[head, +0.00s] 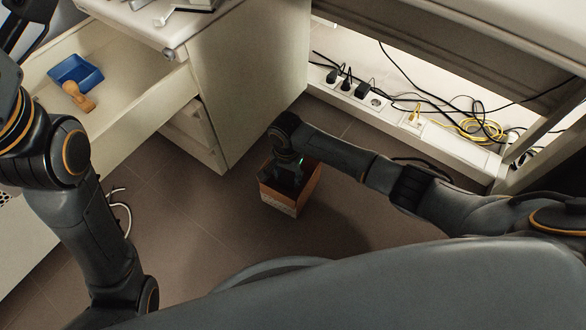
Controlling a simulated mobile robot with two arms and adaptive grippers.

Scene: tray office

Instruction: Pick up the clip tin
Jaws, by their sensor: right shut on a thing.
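No clip tin can be clearly made out in the head view. My right gripper (288,177) points down into an open orange-brown box (279,200) on the floor, close to the cabinet. Its fingers are dark and mostly hidden by the box walls and my wrist. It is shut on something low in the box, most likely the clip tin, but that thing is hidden. My left arm bends up along the left edge. Dark parts at the upper left corner may be its gripper, cut off by the frame.
An open drawer (135,110) at the left holds a blue tray (76,73) and a wooden stamp (79,97). A white cabinet (250,75) stands behind the box. Power sockets (350,93) and loose black and yellow cables (470,127) run along the right. Brown floor is clear around the box.

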